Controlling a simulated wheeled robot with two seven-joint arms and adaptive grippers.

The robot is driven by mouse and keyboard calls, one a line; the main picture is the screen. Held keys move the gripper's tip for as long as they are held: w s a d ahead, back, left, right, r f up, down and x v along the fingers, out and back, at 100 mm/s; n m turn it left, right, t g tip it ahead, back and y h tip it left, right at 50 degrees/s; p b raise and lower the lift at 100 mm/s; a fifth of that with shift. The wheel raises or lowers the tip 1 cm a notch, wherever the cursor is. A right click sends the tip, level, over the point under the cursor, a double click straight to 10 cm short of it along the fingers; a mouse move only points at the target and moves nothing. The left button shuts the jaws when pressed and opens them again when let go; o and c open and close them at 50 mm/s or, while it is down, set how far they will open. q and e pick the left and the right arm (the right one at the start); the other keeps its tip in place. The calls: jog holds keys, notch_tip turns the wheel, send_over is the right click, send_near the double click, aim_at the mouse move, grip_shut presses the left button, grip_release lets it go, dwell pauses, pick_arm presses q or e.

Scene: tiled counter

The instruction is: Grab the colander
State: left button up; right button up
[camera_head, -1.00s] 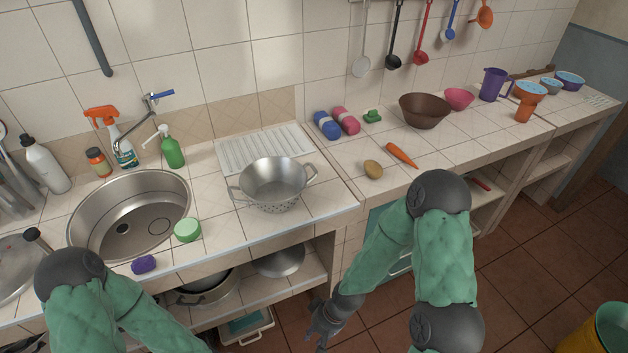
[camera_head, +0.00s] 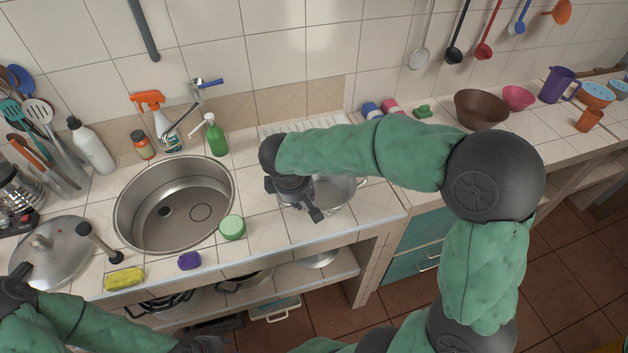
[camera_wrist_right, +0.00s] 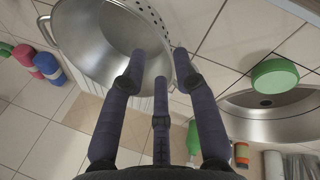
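The metal colander (camera_head: 338,192) stands on the tiled counter to the right of the sink, mostly covered by my right arm and hand in the head view. In the right wrist view the colander (camera_wrist_right: 85,35) fills the upper left, with its perforated wall and rim showing. My right gripper (camera_head: 312,207) is at the colander's left side. Its fingers (camera_wrist_right: 160,62) are spread apart at the near rim and appear open; contact is unclear. My left gripper (camera_head: 203,345) is only partly in view at the bottom edge, low in front of the counter, and its fingers cannot be made out.
A green soap bottle (camera_head: 215,138) stands behind. A brown bowl (camera_head: 481,108) is farther right. A drying rack (camera_head: 275,130) lies behind the colander.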

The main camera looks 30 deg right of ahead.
jog(key=b+x, duration=0.1)
jog(key=x, duration=0.2)
jog(key=b+x, duration=0.1)
jog(key=x, duration=0.3)
jog(key=b+x, duration=0.1)
jog(key=x, duration=0.2)
jog(key=shift+s+d+f, duration=0.2)
jog(key=shift+f, duration=0.05)
jog(key=shift+r, duration=0.1)
grip_shut()
